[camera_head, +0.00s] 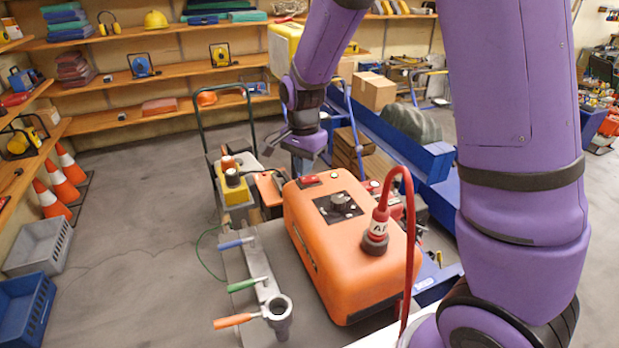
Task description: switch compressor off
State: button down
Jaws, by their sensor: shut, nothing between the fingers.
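The compressor appears to be the orange box (330,255) on a grey bench in the middle of the camera_head view. A red switch (310,179) sits near its far left top edge; its on or off position is too small to tell. My gripper (299,164) is shut and empty, pointing down just beyond the switch end of the box. Its fingertips are small and partly hidden, and contact cannot be told.
A valve manifold (262,285) with blue, green and orange handles lies left of the box. A yellow unit with a black knob (233,177) and a hand truck (203,125) stand behind.

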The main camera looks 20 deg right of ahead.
aim_at(304, 179)
jog(key=shift+f, duration=1.05)
dwell(0.6)
jog(key=shift+r, duration=3.5)
